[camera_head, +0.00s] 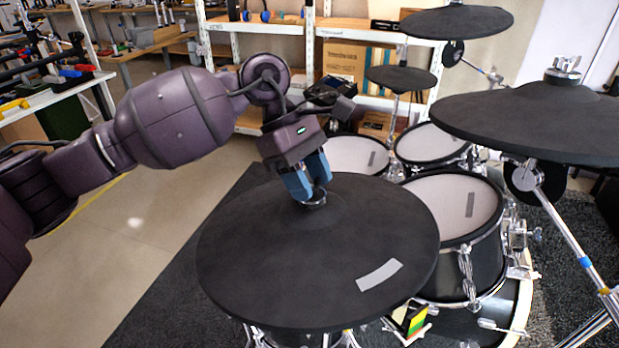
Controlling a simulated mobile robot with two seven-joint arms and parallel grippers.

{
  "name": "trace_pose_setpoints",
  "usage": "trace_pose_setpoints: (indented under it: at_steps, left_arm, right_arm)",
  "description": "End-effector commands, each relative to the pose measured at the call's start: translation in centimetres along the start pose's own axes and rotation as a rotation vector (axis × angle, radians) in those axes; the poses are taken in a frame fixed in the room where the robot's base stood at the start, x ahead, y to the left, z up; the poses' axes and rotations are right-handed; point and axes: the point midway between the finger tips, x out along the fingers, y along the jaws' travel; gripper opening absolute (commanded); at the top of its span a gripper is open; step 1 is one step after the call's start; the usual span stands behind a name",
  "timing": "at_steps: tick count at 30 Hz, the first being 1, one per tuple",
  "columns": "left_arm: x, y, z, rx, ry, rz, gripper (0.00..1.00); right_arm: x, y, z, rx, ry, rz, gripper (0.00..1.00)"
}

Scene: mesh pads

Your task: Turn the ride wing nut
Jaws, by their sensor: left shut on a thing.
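A large black cymbal pad (290,262) with a grey stripe fills the middle of the view. A small metal wing nut (315,203) sits at its raised centre, mostly covered by the fingers. My left gripper (310,190) comes down from above with blue fingers and is shut on the wing nut. Another black cymbal (540,115) at the right, which may be the ride, carries a bare silver wing nut (563,66) on its top. No gripper is near that one. My right gripper does not show.
Drum pads (450,205) and a smaller cymbal (400,78) stand behind and to the right. A high cymbal (456,21) hangs at the top. Chrome stands (572,240) rise at the right. Shelves with boxes (350,62) line the back. The floor (150,230) at left is clear.

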Motion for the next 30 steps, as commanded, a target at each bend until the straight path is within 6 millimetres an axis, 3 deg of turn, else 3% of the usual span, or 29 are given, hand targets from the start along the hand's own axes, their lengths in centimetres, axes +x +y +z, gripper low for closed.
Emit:
trace_pose_setpoints:
  at_steps: [8,9,14,23,30]
  left_arm:
    - [-0.1,0.0,0.0,0.0,0.002,0.001,0.21]
    - [-0.1,0.0,0.0,-0.001,0.002,0.001,0.48]
    - [-0.1,0.0,0.0,-0.001,0.002,0.001,0.7]
    - [-0.2,0.0,0.0,-0.001,0.001,0.001,0.7]
    - [-3.2,0.0,0.1,-0.002,0.004,0.005,0.7]
  right_arm:
    - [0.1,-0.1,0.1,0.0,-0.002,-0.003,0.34]
    - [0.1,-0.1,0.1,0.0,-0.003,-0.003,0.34]
    - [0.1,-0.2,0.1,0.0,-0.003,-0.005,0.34]
    - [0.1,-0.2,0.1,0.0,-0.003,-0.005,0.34]
    - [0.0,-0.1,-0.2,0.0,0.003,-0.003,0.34]
